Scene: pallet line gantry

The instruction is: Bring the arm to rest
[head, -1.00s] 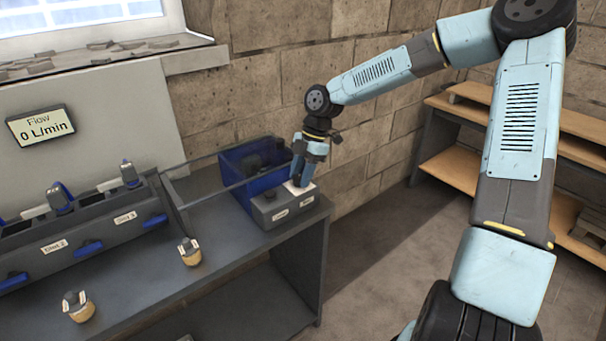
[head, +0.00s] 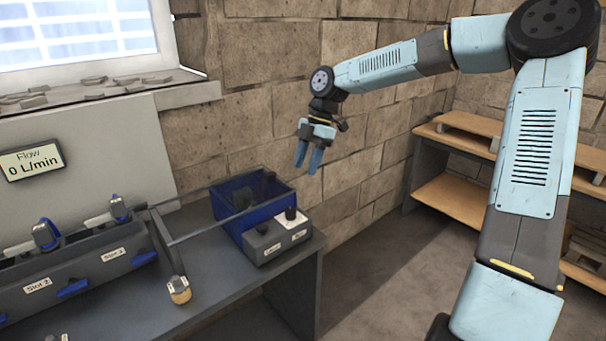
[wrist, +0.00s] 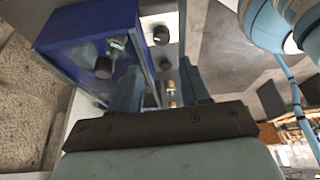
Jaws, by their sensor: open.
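My gripper (head: 308,158) hangs in the air above the right end of the bench, with its two blue fingers apart and nothing between them. In the wrist view, its open fingers (wrist: 160,95) point down toward the bench. Below it in the head view is a grey box (head: 275,243) with labels and dark knobs, one on a white patch. My light blue arm reaches in from the right and is bent at the elbow.
A blue bin (head: 230,207) stands behind the grey box. A slotted rack (head: 75,268) with blue handles fills the bench's left. A small tan-based piece (head: 179,290) stands on the bench (head: 215,262). Wooden shelves (head: 455,198) stand at right. A flow display (head: 31,160) reads 0 L/min.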

